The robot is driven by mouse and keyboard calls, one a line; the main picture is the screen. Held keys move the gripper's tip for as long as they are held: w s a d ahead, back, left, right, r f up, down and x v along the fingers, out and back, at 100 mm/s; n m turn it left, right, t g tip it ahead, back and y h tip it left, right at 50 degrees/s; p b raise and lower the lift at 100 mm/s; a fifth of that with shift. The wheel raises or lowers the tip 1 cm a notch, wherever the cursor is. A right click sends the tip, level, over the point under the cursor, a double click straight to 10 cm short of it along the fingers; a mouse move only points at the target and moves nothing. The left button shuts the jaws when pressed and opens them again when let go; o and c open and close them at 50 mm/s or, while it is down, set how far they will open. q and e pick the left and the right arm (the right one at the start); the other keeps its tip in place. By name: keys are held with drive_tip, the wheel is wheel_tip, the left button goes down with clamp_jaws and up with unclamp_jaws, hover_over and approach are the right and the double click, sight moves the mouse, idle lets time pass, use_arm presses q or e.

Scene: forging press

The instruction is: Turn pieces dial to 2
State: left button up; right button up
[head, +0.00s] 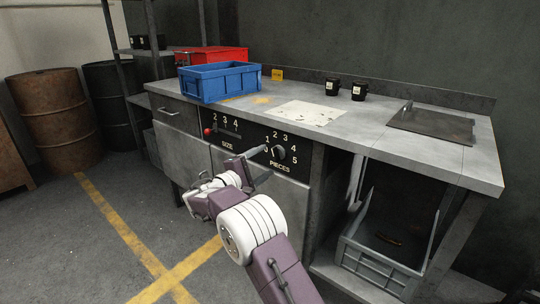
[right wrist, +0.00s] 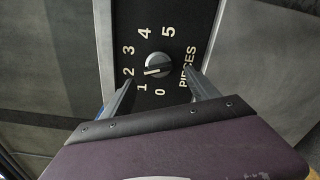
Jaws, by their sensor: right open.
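The pieces dial (head: 278,153) is a round grey knob on the black panel (head: 250,141) at the bench front, ringed by numbers up to 5. In the right wrist view the dial (right wrist: 159,62) is clear, and its pale mark points left and slightly down, roughly toward the 2. My right gripper (head: 266,164) is in front of the panel, close to the dial. In the right wrist view the gripper (right wrist: 163,78) is open, with its fingers apart on either side of the dial's lower area; contact with the knob does not show. My left gripper is out of view.
A blue crate (head: 220,83), a paper sheet (head: 304,113) and two black cups (head: 358,91) are on the bench. A grey bin (head: 380,262) sits below right. Floor at left is open.

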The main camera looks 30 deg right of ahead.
use_arm(q)
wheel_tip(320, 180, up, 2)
drive_tip(key=shift+p, duration=0.6)
use_arm(e)
drive_tip(key=v, duration=0.5)
drive_tip(key=shift+d, duration=0.1)
